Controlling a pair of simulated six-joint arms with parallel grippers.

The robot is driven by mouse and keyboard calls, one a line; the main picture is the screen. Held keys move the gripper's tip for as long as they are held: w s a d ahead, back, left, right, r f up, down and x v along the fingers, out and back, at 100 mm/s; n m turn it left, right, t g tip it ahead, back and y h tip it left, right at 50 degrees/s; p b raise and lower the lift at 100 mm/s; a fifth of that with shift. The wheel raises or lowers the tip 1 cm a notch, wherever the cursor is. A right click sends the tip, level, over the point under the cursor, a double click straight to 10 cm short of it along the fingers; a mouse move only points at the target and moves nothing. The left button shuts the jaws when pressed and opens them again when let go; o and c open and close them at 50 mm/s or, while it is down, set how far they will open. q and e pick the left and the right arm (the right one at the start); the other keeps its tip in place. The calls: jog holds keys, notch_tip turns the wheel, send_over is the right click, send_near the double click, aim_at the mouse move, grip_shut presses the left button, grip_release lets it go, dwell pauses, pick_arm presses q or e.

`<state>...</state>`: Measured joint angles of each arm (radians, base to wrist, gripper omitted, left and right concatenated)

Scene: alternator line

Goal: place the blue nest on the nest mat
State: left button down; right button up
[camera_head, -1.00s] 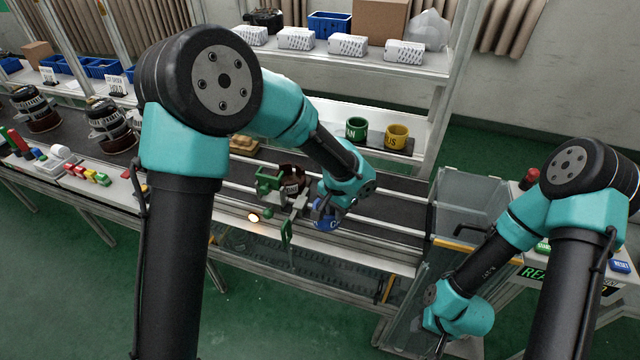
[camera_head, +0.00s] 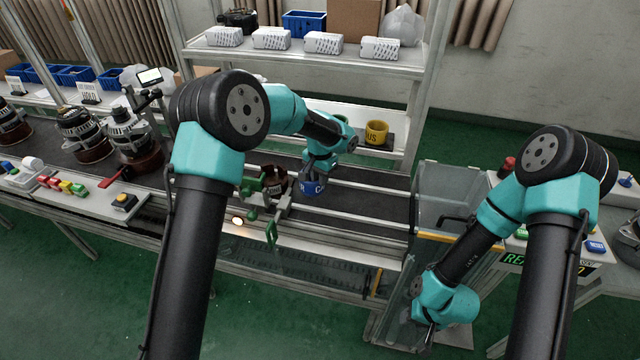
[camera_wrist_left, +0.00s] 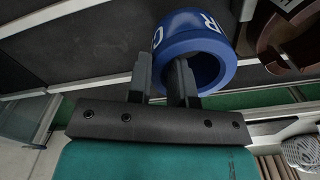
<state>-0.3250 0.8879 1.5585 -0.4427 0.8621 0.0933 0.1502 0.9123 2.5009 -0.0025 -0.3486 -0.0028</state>
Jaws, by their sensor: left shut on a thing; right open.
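The blue nest (camera_head: 313,188), a ring with white letters, is held by my left gripper (camera_head: 318,172) over the conveyor. In the left wrist view the gripper (camera_wrist_left: 162,72) is shut on the wall of the blue nest (camera_wrist_left: 197,28), one finger inside the ring and one outside. The dark nest mat (camera_head: 394,142) lies on the lower rack shelf behind the conveyor. The yellow nest (camera_head: 376,132) stands on it; the green nest (camera_head: 342,118) is mostly hidden behind my left arm. My right gripper (camera_head: 430,338) is open and low at the front right, away from these things.
A brown-red part (camera_head: 276,180) sits in a green fixture (camera_head: 252,186) just left of the blue nest. Several alternators (camera_head: 130,135) stand on the conveyor at left. A clear-walled box (camera_head: 450,190) is at right. The conveyor (camera_head: 375,205) right of the nest is bare.

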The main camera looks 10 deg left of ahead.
pick_arm(q)
jog(key=shift+w, duration=0.3)
jog(key=shift+f, duration=1.75)
jog(key=shift+f, duration=0.1)
jog(key=c, duration=1)
grip_release()
jog(key=shift+c, duration=0.2)
notch_tip(320, 180, up, 12)
jog(key=shift+r, duration=0.1)
